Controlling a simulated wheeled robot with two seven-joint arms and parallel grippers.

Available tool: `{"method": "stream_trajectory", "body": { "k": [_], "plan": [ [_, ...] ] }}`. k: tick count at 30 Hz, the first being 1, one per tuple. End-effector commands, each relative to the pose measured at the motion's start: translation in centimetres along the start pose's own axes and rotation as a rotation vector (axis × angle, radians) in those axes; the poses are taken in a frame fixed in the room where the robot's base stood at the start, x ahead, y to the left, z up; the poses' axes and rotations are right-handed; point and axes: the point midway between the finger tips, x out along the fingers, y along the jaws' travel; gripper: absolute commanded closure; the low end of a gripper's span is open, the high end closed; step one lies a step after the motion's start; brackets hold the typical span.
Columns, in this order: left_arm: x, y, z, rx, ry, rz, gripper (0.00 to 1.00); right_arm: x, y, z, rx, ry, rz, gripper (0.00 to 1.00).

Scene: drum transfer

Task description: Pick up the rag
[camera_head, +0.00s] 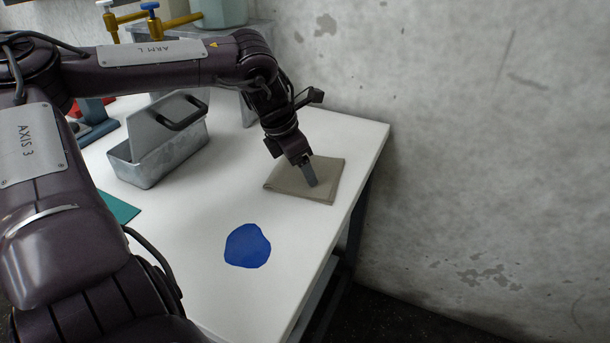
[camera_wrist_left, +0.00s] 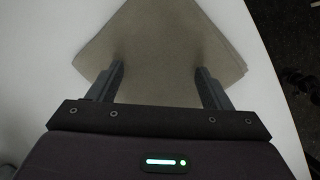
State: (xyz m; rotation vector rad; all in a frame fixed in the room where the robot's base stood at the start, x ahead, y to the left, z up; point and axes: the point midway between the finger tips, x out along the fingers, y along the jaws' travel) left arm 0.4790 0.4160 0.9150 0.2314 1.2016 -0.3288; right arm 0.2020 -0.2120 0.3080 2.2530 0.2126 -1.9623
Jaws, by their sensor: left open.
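The rag (camera_head: 292,181) is a folded grey-beige cloth lying flat on the white table (camera_head: 200,215), near its right edge by the wall. My left gripper (camera_head: 311,178) points down over the rag, its fingers at or just above the cloth; I cannot tell if they touch it. In the left wrist view the two fingers (camera_wrist_left: 161,88) are spread wide, with the rag (camera_wrist_left: 160,45) below and between them. The gripper is open and holds nothing. My right gripper is not in view.
A blue patch (camera_head: 247,246) lies on the table in front of the rag. A metal caddy (camera_head: 150,160) with a black handle stands to the left. Behind it is a grey bin (camera_head: 235,40) and yellow valves (camera_head: 150,20). The concrete wall (camera_head: 480,120) rises at the right.

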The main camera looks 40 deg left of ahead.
Motion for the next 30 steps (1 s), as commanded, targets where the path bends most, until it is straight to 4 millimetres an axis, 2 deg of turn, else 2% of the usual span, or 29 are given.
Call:
{"method": "stream_trajectory", "body": {
  "k": [5,30],
  "plan": [
    [0.17,-0.07,-0.2,0.0,0.005,-0.002,0.29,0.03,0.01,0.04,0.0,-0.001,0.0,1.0],
    [0.28,-0.04,-0.35,-0.002,0.009,-0.002,0.84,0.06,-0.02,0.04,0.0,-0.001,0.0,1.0]
  ]
}}
